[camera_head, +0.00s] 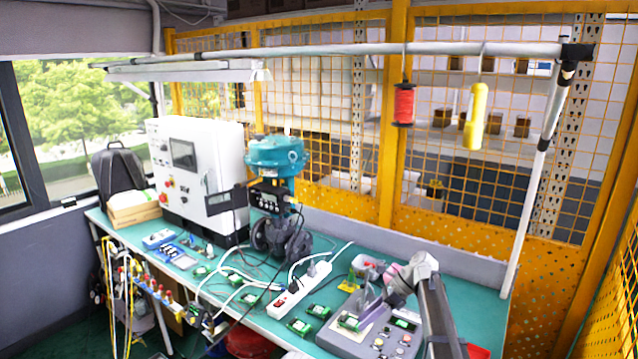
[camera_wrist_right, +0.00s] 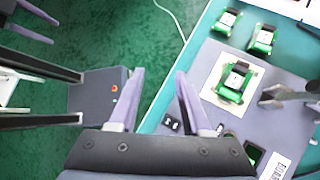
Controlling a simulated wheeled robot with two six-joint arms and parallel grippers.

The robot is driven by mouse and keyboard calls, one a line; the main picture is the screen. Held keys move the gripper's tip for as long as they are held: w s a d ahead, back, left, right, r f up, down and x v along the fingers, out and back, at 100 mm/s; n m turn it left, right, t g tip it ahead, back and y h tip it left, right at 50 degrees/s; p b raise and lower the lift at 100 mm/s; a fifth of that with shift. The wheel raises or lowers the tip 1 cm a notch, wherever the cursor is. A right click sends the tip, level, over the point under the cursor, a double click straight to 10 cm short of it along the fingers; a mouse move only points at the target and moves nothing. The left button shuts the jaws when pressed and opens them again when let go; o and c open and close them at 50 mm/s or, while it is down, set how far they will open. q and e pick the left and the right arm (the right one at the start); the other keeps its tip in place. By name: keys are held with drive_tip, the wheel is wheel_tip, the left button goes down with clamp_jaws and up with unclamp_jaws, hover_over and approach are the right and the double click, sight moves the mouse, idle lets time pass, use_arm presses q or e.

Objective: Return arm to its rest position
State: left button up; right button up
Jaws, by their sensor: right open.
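My right arm (camera_head: 436,305) reaches in from the lower right over the bench's near right part. Its right gripper (camera_head: 366,298) has pale purple fingers and shows at the grey test box. In the right wrist view the right gripper (camera_wrist_right: 160,75) is open, with nothing between its fingers. There it hangs beside the bench edge, with green floor below. The grey test box (camera_head: 345,341) carries a green circuit board (camera_wrist_right: 235,82) on a pale square pad (camera_wrist_right: 212,90). The board lies to the right of the fingers and apart from them. My left gripper is not in view.
The green bench (camera_head: 466,295) also holds a white power strip (camera_head: 303,288), several loose green boards (camera_head: 299,327), cables, a teal valve actuator (camera_head: 275,155) and a white control cabinet (camera_head: 205,150). A red spool (camera_head: 404,104) and a yellow tool (camera_head: 474,118) hang from the overhead rail.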

drive_tip(key=s+a+f+n+h, duration=0.2)
drive_tip(key=s+n+h, duration=0.1)
drive_tip(key=s+n, duration=0.5)
drive_tip(key=s+a+f+n+t+h, duration=0.1)
drive_tip(key=s+a+f+n+h, duration=0.1)
drive_tip(key=s+n, duration=0.6)
drive_tip(key=s+a+f+n+h, duration=0.1)
drive_tip(key=s+a+n+h, duration=0.2)
drive_tip(key=s, duration=1.1)
drive_tip(key=n+h, duration=0.2)
drive_tip(key=n, duration=0.3)
drive_tip(key=shift+a+f+n, duration=0.2)
drive_tip(key=shift+f+n, duration=0.1)
drive_tip(key=shift+f, duration=0.1)
